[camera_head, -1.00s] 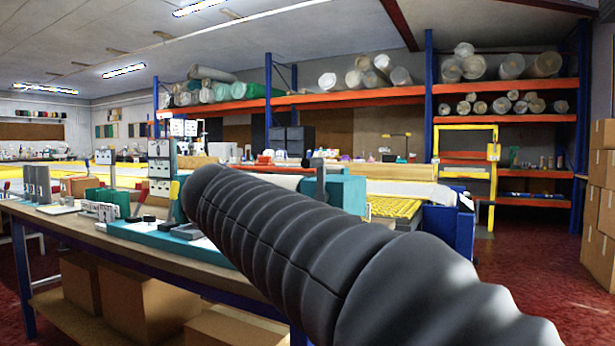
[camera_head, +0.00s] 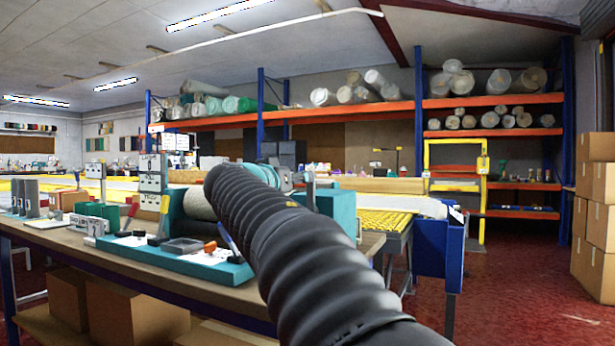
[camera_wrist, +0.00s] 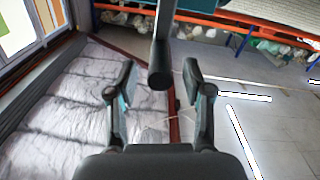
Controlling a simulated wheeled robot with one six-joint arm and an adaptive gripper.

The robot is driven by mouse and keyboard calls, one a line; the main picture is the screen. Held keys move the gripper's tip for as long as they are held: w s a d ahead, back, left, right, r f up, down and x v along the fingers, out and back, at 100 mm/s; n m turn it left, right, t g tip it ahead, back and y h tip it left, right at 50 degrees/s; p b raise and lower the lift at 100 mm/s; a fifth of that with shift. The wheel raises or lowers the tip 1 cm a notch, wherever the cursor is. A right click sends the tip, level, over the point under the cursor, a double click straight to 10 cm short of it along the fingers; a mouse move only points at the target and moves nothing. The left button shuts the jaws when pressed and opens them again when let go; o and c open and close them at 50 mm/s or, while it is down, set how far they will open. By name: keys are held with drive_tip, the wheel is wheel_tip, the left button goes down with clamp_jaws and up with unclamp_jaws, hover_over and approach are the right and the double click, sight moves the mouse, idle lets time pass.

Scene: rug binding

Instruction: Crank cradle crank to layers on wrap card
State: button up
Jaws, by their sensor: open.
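A teal cradle (camera_head: 205,262) stands on the workbench with a pale roll (camera_head: 200,203) in it. A dark grey upright crank (camera_head: 310,190) shows at the cradle's right end, beside a teal block. A post with white marked cards (camera_head: 150,183) stands at the left end; its print is too small to read, so I cannot tell if it is the wrap card. My ribbed dark arm crosses the cradle and hides my gripper in the head view. In the wrist view my gripper (camera_wrist: 159,80) is open. A dark round-ended bar (camera_wrist: 161,50), perhaps the crank's handle, shows between its fingers; contact is unclear.
The workbench (camera_head: 90,250) also bears a small dark tray (camera_head: 182,246), an orange-tipped tool (camera_head: 210,247) and grey upright blocks (camera_head: 27,197). A blue-sided table with yellow rollers (camera_head: 375,222) stands behind. Stacked cartons (camera_head: 595,200) line the right; red floor between is open.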

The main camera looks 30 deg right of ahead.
drive_tip(key=shift+p+x, duration=0.35)
drive_tip(key=shift+x, duration=1.95)
